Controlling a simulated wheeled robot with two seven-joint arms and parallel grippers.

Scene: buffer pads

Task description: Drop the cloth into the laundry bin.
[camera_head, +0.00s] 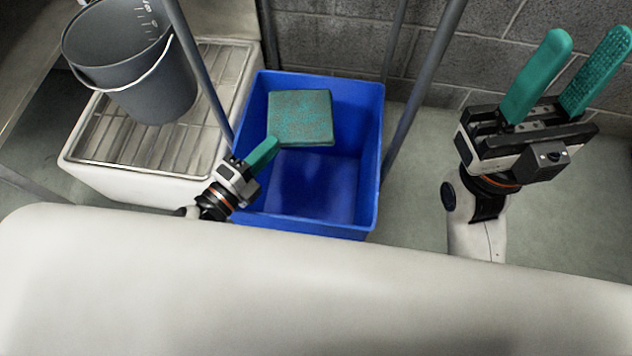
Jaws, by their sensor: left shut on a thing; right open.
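The cloth (301,117) is a green, speckled, folded square pad in the head view. It is over the blue laundry bin (368,150), in the upper half of its opening. My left gripper (272,146) reaches over the bin's left side and is shut on the cloth's near-left corner. The cloth hides part of the bin's far inner wall; the visible bin floor is bare. My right gripper (575,85) is raised at the right, open and empty, well apart from the bin.
A grey bucket (150,85) with a white handle stands on a metal grate (120,145) over a white basin, left of the bin. Grey poles (425,85) rise near the bin on both sides. A block wall (345,45) is behind. Floor shows at the right.

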